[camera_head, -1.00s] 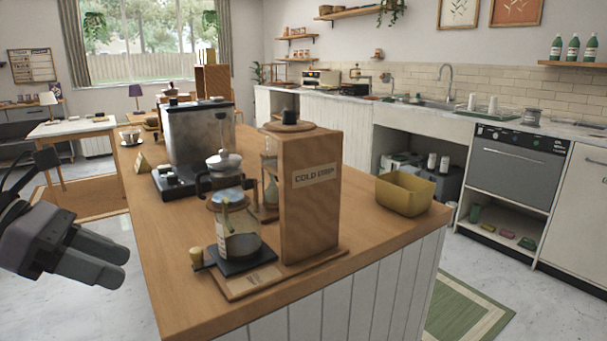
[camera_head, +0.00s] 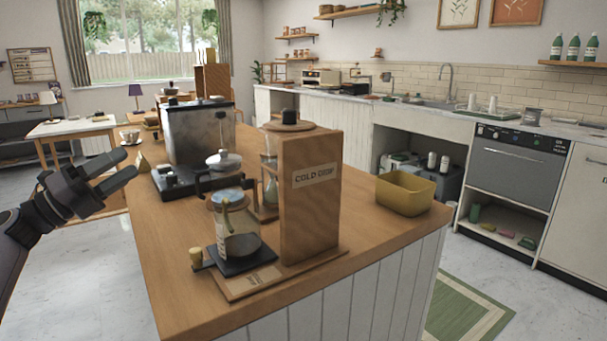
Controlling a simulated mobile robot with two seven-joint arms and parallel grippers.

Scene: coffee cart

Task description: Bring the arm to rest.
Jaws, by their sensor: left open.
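My left gripper (camera_head: 127,166) is in the air at the left of the head view, just left of the wooden counter (camera_head: 190,290). Its two dark fingers are apart, point to the right, and have nothing between them. My left forearm comes in from the lower left edge. My right gripper is not in view.
On the counter stand a wooden cold drip stand (camera_head: 310,215) with a glass jug (camera_head: 236,230), a dark metal machine (camera_head: 197,133) and a yellow bin (camera_head: 404,193). A white-topped table (camera_head: 75,126) is behind my gripper. Clear floor (camera_head: 90,270) lies left of the counter.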

